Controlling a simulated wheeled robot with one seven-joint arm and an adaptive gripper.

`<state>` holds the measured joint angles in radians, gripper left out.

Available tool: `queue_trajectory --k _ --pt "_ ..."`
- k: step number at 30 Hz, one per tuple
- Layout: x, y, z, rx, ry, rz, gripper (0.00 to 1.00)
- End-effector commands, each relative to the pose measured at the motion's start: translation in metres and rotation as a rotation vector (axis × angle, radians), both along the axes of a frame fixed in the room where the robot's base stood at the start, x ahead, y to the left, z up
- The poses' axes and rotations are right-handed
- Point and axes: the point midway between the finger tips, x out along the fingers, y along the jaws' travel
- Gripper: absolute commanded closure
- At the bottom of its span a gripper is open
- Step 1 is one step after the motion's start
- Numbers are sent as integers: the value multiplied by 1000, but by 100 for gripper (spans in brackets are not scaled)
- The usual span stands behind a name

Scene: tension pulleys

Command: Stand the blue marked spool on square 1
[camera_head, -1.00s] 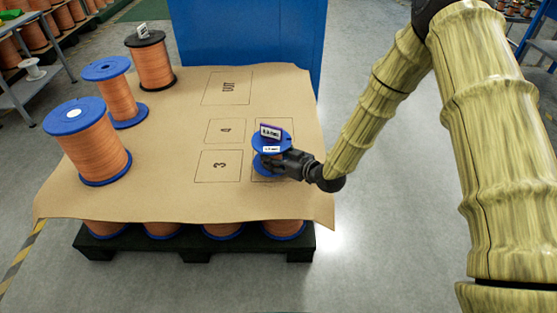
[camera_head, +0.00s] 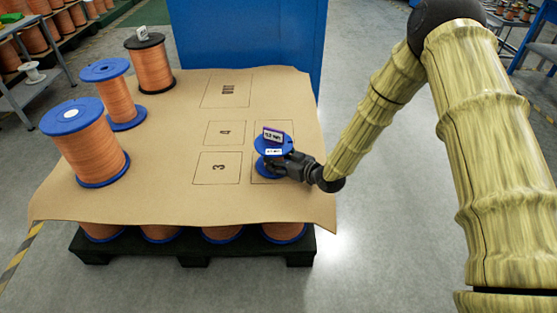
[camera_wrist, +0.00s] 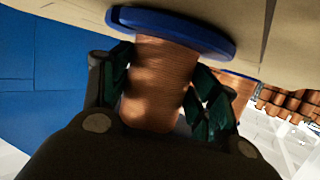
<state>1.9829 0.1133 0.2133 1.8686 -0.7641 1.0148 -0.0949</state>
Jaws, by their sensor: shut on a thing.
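A small copper-wound spool with blue flanges (camera_head: 263,144) stands upright in the right column of printed squares in the head view. It carries a small purple-framed tag on top and a white label on its side. My gripper (camera_head: 285,164) reaches it from the right and is shut on its wound middle. The wrist view shows the copper winding (camera_wrist: 160,80) between my fingers and one blue flange (camera_wrist: 175,27) close against the cardboard; I cannot tell whether it touches. The spool and gripper cover much of the front right square, and its number is hidden.
The cardboard sheet (camera_head: 150,200) shows squares marked 3 (camera_head: 218,168), 4 (camera_head: 225,133) and OUT (camera_head: 228,88). Two larger blue-flanged spools (camera_head: 90,150) (camera_head: 116,97) and a black-flanged spool (camera_head: 153,68) stand at the left. A blue cabinet (camera_head: 245,35) is behind. The cardboard's middle is clear.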

Motion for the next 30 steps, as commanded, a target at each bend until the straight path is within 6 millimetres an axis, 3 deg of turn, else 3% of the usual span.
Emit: queue_trajectory --k 4,5,8,21,30 --pt "0 0 -2 1 -1 0 85" --pt "0 0 -3 -1 1 0 38" --pt "0 0 -3 -1 1 0 20" --pt "-1 -1 1 0 1 0 18" --pt "-31 -31 15 0 4 -2 18"
